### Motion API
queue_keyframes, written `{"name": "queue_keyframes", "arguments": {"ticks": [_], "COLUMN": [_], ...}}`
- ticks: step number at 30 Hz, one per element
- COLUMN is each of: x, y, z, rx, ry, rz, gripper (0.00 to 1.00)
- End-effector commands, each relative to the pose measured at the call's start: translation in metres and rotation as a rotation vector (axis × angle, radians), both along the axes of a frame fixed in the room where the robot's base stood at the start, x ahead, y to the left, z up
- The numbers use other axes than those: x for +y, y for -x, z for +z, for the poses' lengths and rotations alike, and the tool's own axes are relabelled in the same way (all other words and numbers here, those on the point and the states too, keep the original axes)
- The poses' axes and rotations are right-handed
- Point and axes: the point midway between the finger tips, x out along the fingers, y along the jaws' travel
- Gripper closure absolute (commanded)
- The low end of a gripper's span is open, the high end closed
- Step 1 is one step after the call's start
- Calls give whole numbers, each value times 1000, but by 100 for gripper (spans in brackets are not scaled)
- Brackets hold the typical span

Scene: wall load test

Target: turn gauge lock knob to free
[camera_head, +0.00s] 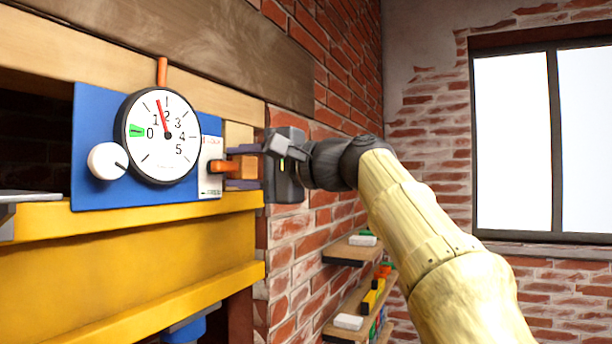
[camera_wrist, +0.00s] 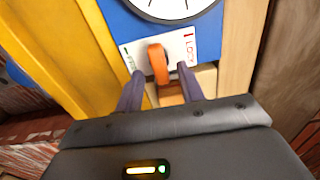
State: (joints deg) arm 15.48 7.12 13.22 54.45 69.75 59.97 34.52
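The orange gauge lock knob (camera_head: 222,166) stands out from a white plate (camera_head: 209,180) at the right side of the blue gauge panel (camera_head: 90,150). In the wrist view the knob (camera_wrist: 158,63) lies between a red LOCK label (camera_wrist: 190,50) on the right and a green FREE label (camera_wrist: 127,58) on the left. Its exact turn is hard to tell. My gripper (camera_head: 240,167) faces the plate, one finger on each side of the knob. In the wrist view gaps show between the fingers (camera_wrist: 160,75) and the knob, so the gripper is open.
The round gauge (camera_head: 160,160) has a red needle near 1 and a green mark by 0. A white knob (camera_head: 107,161) sits at its lower left. A yellow beam (camera_head: 130,230) runs below the panel. Brick wall and small shelves (camera_head: 350,250) lie to the right.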

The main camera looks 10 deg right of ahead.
Motion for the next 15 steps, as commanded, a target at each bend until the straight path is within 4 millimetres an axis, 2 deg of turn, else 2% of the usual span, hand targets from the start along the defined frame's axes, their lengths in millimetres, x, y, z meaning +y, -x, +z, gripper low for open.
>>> {"name": "queue_keyframes", "arguments": {"ticks": [2,15], "x": [-14,-84], "y": [10,63], "z": [-5,-4], "rx": [-4,-1], "ry": [2,0], "rz": [-5,-5], "gripper": [62,62]}}
